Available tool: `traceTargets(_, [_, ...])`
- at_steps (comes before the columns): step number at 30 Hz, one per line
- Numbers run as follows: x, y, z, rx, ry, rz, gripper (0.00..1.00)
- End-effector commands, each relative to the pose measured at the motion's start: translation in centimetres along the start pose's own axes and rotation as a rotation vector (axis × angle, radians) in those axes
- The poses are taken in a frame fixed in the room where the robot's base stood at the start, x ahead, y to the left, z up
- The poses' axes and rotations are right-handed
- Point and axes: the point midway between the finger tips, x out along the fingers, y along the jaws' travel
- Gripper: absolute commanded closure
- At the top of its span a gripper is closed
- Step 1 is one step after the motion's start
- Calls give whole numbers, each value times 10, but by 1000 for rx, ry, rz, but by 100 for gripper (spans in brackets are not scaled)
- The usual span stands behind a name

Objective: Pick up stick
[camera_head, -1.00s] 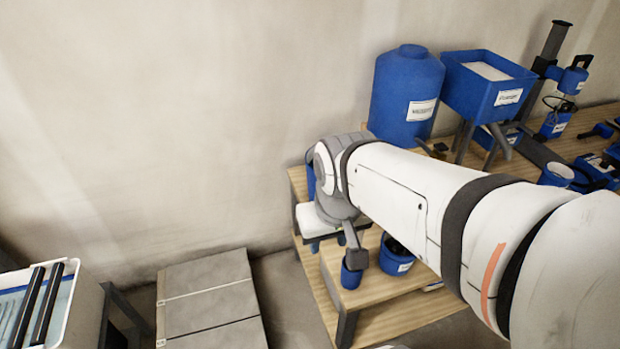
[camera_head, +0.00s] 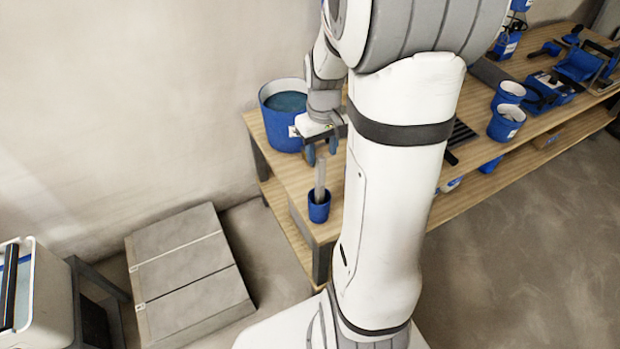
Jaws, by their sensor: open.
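A grey stick (camera_head: 320,178) stands upright in a small blue cup (camera_head: 319,208) near the front left corner of the wooden table (camera_head: 272,163). Its lower end is hidden inside the cup. My gripper (camera_head: 321,152) is open just above the stick, with its dark fingers pointing down. I cannot tell whether the fingers reach around the stick's top or stay clear of it.
A blue bucket of water (camera_head: 285,112) stands behind and left of my gripper. My arm hides the table's middle. Blue cups (camera_head: 507,122) and tools stand further right. Large grey tiles (camera_head: 185,275) lie on the floor at left, beside a white bin (camera_head: 45,305).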

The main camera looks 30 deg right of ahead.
Motion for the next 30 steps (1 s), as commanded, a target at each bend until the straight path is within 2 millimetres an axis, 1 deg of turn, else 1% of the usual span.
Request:
traceTargets(10, [39,-1,1,-1,-6,-2,56])
traceTargets(15, [66,-3,3,-1,-6,-2,56])
traceTargets(18, [76,-3,2,-1,-4,-2,56])
traceTargets(21, [79,-3,2,-1,-3,-1,56])
traceTargets(26, [79,-3,2,-2,-2,-1,56])
traceTargets(27, [79,-3,2,-2,-2,-1,57])
traceTargets(30, [79,-3,2,-2,-2,-1,65])
